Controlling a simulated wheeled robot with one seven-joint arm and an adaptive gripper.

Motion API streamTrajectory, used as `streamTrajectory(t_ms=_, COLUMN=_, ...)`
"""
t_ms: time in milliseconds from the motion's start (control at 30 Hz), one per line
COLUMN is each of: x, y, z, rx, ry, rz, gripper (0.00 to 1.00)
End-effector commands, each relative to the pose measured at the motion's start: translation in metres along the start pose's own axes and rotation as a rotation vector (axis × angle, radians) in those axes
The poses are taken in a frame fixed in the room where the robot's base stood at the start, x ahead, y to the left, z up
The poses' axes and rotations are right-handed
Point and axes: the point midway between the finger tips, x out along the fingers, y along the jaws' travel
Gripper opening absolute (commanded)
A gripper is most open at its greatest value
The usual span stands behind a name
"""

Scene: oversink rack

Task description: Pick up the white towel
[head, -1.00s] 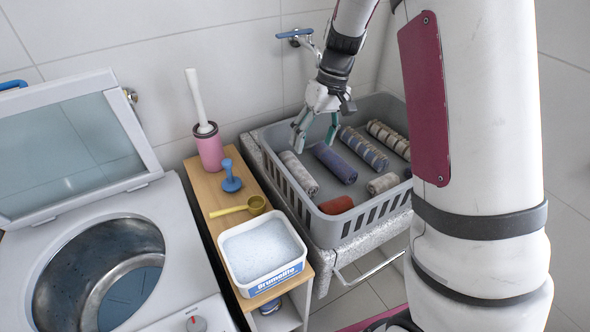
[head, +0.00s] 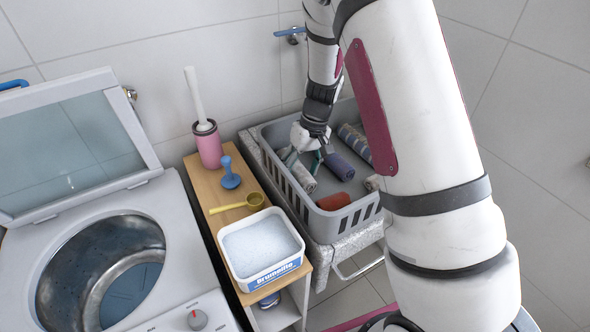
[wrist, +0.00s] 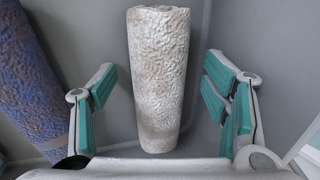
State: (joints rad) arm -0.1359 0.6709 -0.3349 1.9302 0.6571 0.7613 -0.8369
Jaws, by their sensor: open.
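The white towel (wrist: 158,75) is a rolled, textured off-white cylinder. In the wrist view it lies between the two green-padded fingers of my gripper (wrist: 168,108), with a gap on each side. My gripper is open and touches neither side of the towel there. In the head view my gripper (head: 304,162) is down inside the grey basket, over the left part. The white towel (head: 303,178) shows there partly, its far part hidden by the gripper.
The grey basket (head: 293,195) also holds a dark blue roll (head: 340,168), a red-brown roll (head: 334,201) and patterned rolls, some hidden by my arm. A wooden shelf (head: 216,205) with a powder tub (head: 262,250) stands left, beside an open washing machine (head: 100,270).

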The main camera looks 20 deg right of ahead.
Motion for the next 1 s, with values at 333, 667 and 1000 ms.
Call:
streamTrajectory(t_ms=333, x=0.000, y=0.000, z=0.000, rx=0.000, ry=0.000, rz=0.000, gripper=0.21)
streamTrajectory(t_ms=667, x=-0.002, y=0.000, z=0.000, rx=0.000, ry=0.001, rz=0.000, gripper=0.17)
streamTrajectory(t_ms=1000, x=-0.053, y=-0.013, z=-0.002, rx=-0.002, ry=0.006, rz=0.001, gripper=0.17)
